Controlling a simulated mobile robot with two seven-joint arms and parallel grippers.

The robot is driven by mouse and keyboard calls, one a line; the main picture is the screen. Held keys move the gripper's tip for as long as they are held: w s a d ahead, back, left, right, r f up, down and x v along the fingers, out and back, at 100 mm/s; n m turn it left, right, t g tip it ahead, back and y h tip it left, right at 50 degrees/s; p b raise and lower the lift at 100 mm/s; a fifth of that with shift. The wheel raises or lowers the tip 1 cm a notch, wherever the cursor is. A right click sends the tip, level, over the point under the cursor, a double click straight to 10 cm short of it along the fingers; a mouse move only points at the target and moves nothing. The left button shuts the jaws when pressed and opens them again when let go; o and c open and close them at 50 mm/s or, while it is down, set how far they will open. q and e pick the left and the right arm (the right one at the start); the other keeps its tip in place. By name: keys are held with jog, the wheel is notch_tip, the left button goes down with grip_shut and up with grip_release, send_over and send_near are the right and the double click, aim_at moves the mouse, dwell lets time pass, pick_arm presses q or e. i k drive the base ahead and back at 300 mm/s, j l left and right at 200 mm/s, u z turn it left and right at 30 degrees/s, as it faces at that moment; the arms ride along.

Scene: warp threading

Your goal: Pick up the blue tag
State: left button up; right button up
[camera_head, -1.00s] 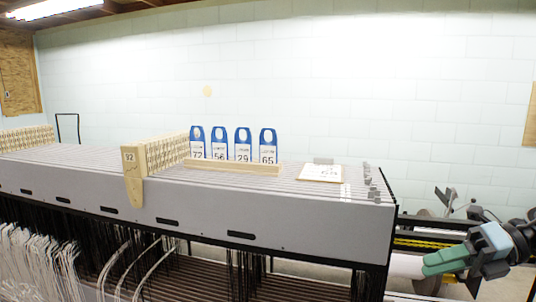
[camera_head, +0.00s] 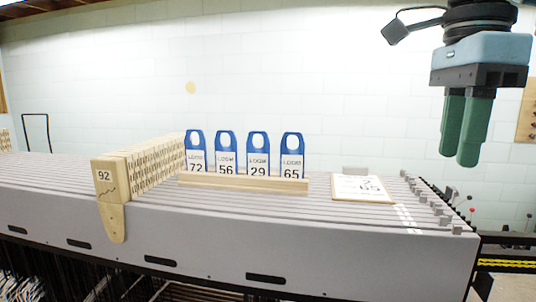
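Several blue tags stand upright in a row in a wooden holder (camera_head: 245,181) on top of the grey loom frame. From left to right they are the tag marked 72 (camera_head: 195,150), the tag marked 56 (camera_head: 226,151), the tag marked 29 (camera_head: 258,152) and the tag marked 65 (camera_head: 292,155). Each has a hole in its blue top and a white label below. My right gripper (camera_head: 466,160) hangs at the upper right, pointing down, to the right of the tags and apart from them. Its green fingers look close together, and I cannot tell whether they are shut. My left gripper is out of view.
A flat white card (camera_head: 362,188) lies right of the holder. A wooden block marked 92 (camera_head: 105,180) and a row of wooden pieces (camera_head: 150,162) stand to the left. Small grey pegs (camera_head: 425,200) line the right end. The space above the tags is free.

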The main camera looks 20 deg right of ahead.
aim_at(293, 161)
jog(key=i+j, duration=0.2)
jog(key=i, duration=0.2)
jog(key=i+j, duration=0.2)
jog(key=i, duration=0.25)
